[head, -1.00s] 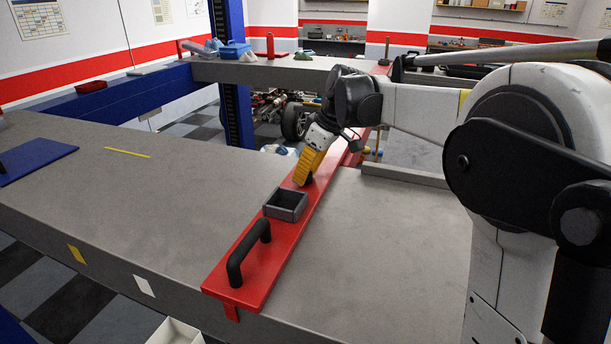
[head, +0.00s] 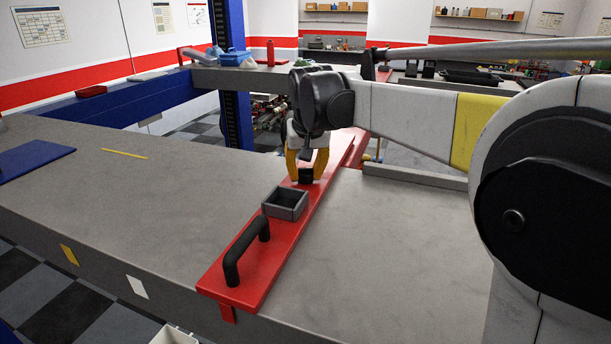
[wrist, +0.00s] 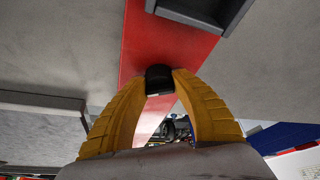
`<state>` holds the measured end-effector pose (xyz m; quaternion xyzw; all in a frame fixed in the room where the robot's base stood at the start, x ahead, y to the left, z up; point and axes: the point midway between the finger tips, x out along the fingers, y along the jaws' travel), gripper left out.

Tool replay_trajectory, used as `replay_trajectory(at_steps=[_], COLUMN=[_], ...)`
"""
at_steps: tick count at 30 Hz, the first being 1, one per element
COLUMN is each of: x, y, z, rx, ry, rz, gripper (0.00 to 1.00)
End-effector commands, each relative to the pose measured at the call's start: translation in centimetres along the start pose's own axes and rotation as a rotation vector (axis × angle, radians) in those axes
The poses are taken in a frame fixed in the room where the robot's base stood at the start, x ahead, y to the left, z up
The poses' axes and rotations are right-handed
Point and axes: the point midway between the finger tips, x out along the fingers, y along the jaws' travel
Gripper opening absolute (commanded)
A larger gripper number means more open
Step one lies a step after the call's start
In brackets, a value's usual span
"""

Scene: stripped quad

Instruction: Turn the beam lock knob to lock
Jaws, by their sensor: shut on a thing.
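The beam lock knob (head: 305,176) is a small black knob on the red beam (head: 262,270), just beyond the grey open box. In the wrist view the knob (wrist: 159,78) sits between the tips of my yellow fingers. My gripper (head: 304,172) points down at the beam and is shut on the knob, one finger on each side. In the wrist view both fingertips of my gripper (wrist: 160,82) touch the knob's sides. The fingers cover part of the knob, and I cannot read any lock marking.
A grey open box (head: 285,203) and a black handle (head: 246,251) stand on the near part of the beam. The beam lies across the grey bench (head: 110,190). A blue plate (head: 32,163) lies at the left. The bench surface beside the beam is clear.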

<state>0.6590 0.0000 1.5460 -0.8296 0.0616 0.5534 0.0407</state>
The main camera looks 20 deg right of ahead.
Motion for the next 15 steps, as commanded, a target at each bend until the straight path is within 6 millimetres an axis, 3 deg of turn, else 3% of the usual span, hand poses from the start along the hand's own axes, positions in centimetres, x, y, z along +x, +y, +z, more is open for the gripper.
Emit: replay_trajectory(at_steps=[15], x=[0.11], y=[-0.04], z=[0.06], rx=[0.359], ry=[-0.002], rz=[0.149], gripper=[0.00])
